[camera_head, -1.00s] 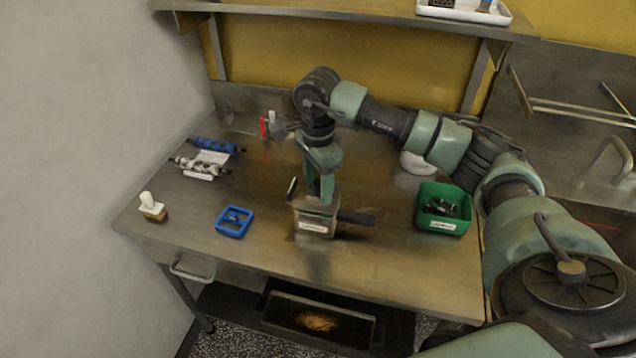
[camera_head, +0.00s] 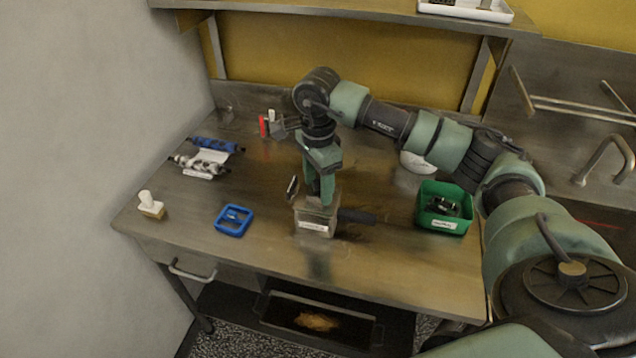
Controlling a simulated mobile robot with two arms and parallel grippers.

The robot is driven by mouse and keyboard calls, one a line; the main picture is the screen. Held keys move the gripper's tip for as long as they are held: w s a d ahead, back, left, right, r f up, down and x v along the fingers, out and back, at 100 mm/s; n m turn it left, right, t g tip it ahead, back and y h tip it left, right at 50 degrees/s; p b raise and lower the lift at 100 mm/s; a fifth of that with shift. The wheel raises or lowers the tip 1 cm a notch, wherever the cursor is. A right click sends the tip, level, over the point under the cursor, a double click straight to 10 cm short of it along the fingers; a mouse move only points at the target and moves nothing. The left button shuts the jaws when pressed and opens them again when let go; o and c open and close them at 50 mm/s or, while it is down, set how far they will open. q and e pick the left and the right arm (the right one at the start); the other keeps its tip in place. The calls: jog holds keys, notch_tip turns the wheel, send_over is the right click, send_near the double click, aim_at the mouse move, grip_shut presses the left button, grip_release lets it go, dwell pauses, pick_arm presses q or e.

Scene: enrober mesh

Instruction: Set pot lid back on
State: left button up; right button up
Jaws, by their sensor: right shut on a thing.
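The pot (camera_head: 314,225) is a squarish metal vessel with a white label on its front and a dark handle (camera_head: 356,216) pointing right. It stands on the steel bench near the middle. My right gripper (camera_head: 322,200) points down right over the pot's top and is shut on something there. The lid itself is hard to make out; the fingers and the pot's top edge overlap, so I cannot tell whether the lid is seated or slightly above the rim. My left gripper does not show.
A blue square tray (camera_head: 219,228) lies left of the pot. A green bin (camera_head: 425,222) with dark items stands right. Blue and grey rollers (camera_head: 216,144) lie back left. The front of the steel bench (camera_head: 400,272) is clear.

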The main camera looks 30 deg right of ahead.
jog(key=shift+f, duration=0.25)
jog(key=o, duration=1.5)
jog(key=shift+r+p, duration=1.8)
jog(key=shift+r, duration=1.7)
